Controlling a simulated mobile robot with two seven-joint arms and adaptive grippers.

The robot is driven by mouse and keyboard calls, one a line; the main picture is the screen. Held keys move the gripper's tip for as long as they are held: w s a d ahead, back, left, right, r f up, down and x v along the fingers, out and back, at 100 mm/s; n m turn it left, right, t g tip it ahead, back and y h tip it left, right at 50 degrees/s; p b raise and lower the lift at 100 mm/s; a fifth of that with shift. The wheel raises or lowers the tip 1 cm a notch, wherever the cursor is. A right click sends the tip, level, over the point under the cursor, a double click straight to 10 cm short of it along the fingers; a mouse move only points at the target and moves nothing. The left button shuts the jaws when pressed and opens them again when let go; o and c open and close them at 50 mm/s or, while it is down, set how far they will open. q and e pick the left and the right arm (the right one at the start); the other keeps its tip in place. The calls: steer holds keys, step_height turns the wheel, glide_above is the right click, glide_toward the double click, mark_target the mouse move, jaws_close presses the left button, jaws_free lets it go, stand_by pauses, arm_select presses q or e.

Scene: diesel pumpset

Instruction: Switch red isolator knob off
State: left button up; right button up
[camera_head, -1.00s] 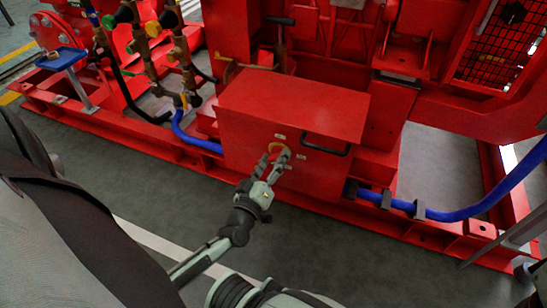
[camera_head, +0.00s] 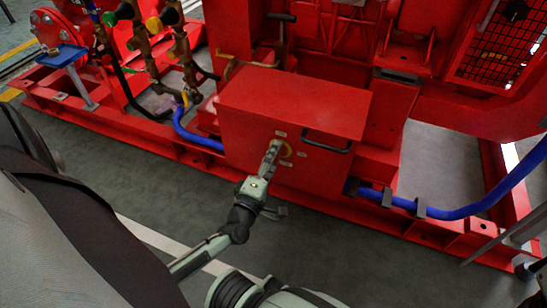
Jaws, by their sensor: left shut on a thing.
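The red isolator knob is on the front face of a red box. My left gripper (camera_head: 272,155) hides the knob itself. My left arm reaches up to the box from the bottom of the view. My right gripper is not seen.
The red box (camera_head: 295,100) has a black handle (camera_head: 327,141) right of the knob and small pale labels. Blue hoses (camera_head: 460,213) run on both sides. Pipes with valves and a blue tray (camera_head: 62,57) stand at the left. The grey floor in front is clear.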

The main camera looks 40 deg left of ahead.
arm_select(q)
steer(key=shift+w+r+n, duration=0.1)
steer(key=shift+n, duration=0.3)
steer(key=o, duration=1.1)
steer(key=shift+o, duration=0.2)
